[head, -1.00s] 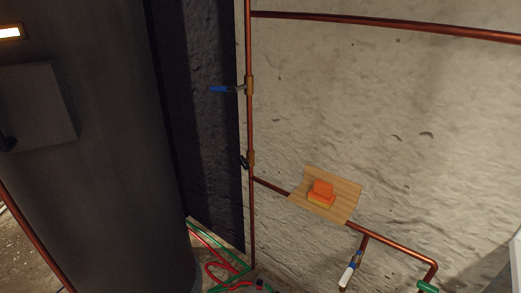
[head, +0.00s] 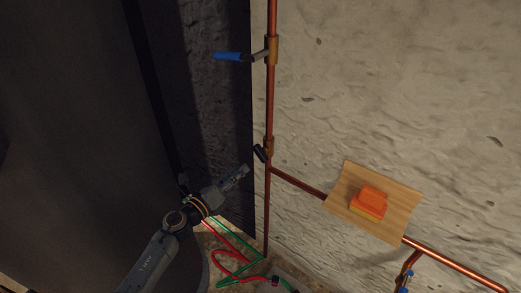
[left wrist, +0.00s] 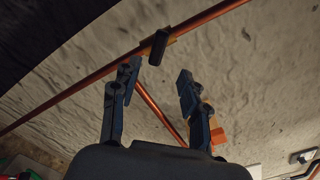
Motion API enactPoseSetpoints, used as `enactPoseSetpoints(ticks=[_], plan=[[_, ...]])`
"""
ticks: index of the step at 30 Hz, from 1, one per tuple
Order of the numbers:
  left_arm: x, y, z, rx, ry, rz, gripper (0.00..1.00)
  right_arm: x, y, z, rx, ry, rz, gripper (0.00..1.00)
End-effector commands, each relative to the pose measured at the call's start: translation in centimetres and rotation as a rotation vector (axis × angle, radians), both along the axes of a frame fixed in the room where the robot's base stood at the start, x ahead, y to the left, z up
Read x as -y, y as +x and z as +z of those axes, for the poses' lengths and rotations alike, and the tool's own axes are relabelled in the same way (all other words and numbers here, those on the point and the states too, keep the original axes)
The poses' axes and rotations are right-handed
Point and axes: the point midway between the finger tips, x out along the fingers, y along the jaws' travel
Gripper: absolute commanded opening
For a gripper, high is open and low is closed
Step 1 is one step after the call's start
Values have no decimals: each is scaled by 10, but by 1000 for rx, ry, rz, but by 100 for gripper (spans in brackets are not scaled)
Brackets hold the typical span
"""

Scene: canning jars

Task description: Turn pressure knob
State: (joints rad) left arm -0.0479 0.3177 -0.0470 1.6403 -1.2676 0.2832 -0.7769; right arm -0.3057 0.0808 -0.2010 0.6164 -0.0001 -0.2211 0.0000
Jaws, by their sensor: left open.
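A small black knob (head: 260,153) sits on a brass fitting low on the vertical copper pipe (head: 270,110). In the left wrist view the knob (left wrist: 158,47) shows beyond my fingertips, roughly between them and apart from them. My left gripper (head: 240,172) is open and empty, just left of and slightly below the knob in the head view. Its two dark fingers (left wrist: 158,72) stand spread in the left wrist view. My right gripper is not in view.
A blue-handled valve (head: 228,56) is higher on the same pipe. A wooden board (head: 340,195) with an orange block (head: 369,201) sits at the lower pipe on the right. Red and green hoses (head: 232,256) lie on the floor. A large dark tank (head: 70,130) stands left.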

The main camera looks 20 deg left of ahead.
Motion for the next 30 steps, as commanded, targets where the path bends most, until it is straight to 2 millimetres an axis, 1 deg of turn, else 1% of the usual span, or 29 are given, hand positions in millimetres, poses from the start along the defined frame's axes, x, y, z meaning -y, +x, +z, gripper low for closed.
enactPoseSetpoints(ticks=[1,3,9,12,15,18,21,29,30], plan=[[4,12,2,3,-3,1,45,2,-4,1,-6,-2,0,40],[9,26,2,2,-3,1,45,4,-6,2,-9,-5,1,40],[24,66,1,1,-4,1,45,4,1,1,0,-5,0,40],[30,82,1,1,-4,1,45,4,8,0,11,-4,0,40],[34,94,0,0,-3,2,45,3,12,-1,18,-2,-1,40],[37,101,0,-1,-4,1,45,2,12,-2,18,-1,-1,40],[38,105,0,-2,-4,1,45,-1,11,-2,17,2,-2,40],[38,105,0,-2,-3,1,45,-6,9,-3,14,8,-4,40],[38,105,0,-2,-3,1,37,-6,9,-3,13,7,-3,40]])
